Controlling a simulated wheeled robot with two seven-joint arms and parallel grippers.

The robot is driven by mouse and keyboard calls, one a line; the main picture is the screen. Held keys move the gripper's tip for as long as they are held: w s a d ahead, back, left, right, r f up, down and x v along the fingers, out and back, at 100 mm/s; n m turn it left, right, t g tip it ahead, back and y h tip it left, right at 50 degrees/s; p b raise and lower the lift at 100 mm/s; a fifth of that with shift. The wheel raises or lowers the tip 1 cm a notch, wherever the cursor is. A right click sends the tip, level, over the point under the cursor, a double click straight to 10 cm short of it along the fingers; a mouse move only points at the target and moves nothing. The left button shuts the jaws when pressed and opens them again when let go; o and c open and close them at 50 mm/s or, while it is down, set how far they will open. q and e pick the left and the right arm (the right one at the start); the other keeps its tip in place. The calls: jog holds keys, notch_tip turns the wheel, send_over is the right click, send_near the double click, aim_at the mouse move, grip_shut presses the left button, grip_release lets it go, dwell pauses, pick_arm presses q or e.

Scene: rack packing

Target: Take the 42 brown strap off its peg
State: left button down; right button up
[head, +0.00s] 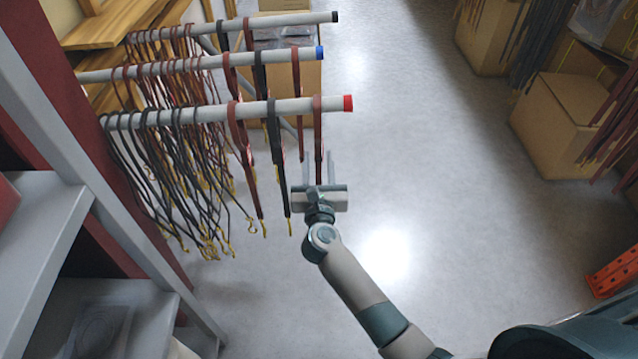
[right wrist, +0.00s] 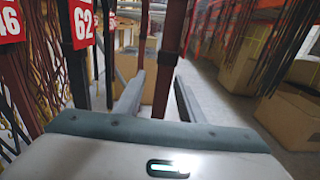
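A brown strap (head: 318,130) hangs at the outer end of the front peg (head: 290,106), which has a red tip. In the right wrist view this strap (right wrist: 168,62) hangs upright between my fingers, with its number out of sight. My right gripper (head: 319,165) is open, its two fingers apart on either side of the strap, below the peg. In the right wrist view the gripper (right wrist: 160,98) shows gaps beside the strap. No tag reading 42 can be read. My left gripper is not in view.
A black strap (right wrist: 80,62) with red tag 62 (right wrist: 82,22) hangs just left, and tag 46 (right wrist: 10,22) is further left. Behind are a blue-tipped peg (head: 225,62) and a black-tipped peg (head: 290,19), also holding straps. Open floor (head: 430,150) lies to the right.

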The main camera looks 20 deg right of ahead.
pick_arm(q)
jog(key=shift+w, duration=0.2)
pick_arm(e)
grip_shut()
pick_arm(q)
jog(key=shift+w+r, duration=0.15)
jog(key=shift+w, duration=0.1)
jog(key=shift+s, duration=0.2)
pick_arm(e)
jog(key=shift+r, duration=0.1)
